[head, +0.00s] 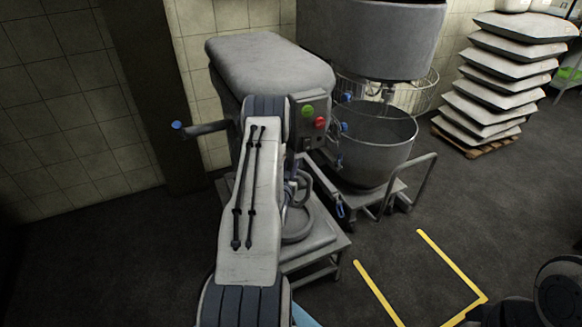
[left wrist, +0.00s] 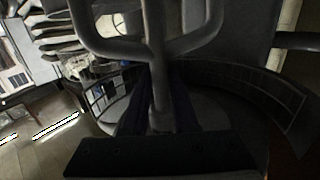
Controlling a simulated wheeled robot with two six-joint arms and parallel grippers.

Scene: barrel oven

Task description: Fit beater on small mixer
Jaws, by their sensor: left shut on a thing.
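The small mixer (head: 268,62) stands in the middle of the head view, a grey machine with a green and a red button on its side. My left arm crosses in front of it and hides much of its front. In the left wrist view my left gripper (left wrist: 160,105) is shut on the grey metal beater (left wrist: 153,45), with its dark fingers on either side of the shaft. The beater's curved bars spread towards the top of that view. Curved grey metal also shows right of my arm in the head view, partly hidden. My right gripper is out of view.
A larger mixer with a big bowl (head: 375,150) and wire guard stands behind to the right. Stacked sacks (head: 490,95) lie on a pallet at the far right. A blue-tipped handle (head: 204,128) sticks out left of the small mixer. The floor at right, with yellow lines (head: 375,290), is mostly clear.

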